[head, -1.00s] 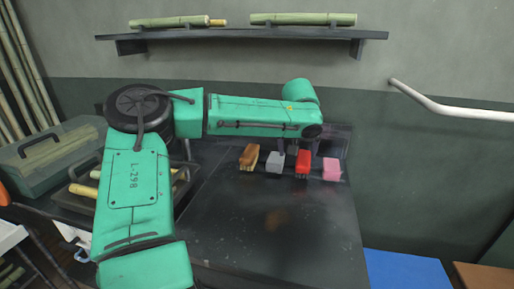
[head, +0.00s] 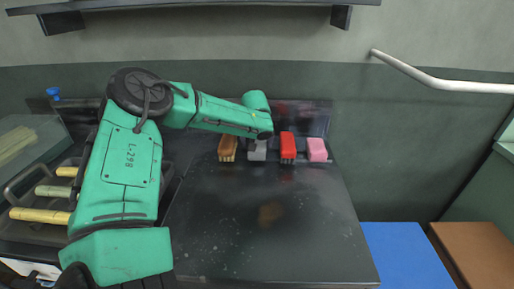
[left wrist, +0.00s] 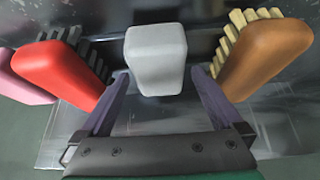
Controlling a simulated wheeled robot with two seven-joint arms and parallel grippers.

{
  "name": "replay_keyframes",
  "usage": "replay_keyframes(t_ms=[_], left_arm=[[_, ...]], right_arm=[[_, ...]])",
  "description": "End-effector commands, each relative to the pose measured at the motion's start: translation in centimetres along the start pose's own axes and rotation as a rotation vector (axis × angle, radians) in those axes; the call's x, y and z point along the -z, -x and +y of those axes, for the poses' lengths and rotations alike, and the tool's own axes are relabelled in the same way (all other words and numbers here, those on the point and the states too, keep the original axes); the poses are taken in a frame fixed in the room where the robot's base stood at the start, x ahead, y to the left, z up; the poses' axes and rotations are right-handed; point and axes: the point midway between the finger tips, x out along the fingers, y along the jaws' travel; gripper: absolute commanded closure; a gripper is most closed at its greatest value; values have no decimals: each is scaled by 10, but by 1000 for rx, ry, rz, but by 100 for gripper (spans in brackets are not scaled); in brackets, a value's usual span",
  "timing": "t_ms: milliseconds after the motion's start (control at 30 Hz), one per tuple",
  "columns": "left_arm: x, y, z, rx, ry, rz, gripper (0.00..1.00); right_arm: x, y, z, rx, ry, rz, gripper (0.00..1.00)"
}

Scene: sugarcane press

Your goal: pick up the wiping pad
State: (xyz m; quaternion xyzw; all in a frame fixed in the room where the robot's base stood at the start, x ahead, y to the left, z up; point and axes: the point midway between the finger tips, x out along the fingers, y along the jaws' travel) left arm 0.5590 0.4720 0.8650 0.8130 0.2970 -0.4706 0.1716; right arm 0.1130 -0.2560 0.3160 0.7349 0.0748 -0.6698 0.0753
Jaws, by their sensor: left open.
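A plain grey block-shaped pad (head: 257,151), which looks like the wiping pad, stands at the back of the dark table in a row with a brown brush (head: 228,148), a red brush (head: 288,146) and a pink block (head: 317,150). My left gripper (left wrist: 160,74) is open, with one finger on each side of the grey pad (left wrist: 156,50) in the left wrist view. I see no grip on it; whether a finger touches it is unclear. The red brush (left wrist: 62,75) and brown brush (left wrist: 262,58) flank the fingers closely. My right gripper is out of view.
The dark table top (head: 270,235) is clear in front of the row. A tray (head: 25,225) with cane pieces is at the left. A white rail (head: 440,82) is on the wall at right. A blue surface (head: 405,255) lies right of the table.

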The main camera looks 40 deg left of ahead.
Motion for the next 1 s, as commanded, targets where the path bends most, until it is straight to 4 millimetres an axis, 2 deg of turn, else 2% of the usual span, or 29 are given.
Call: replay_keyframes(t_ms=[33,133,1000], left_arm=[[0,-8,0,4,-2,0,0],[0,-15,0,0,-2,1,0],[-2,-18,0,-2,-1,1,0]], right_arm=[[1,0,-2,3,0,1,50],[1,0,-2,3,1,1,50],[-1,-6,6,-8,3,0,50]])
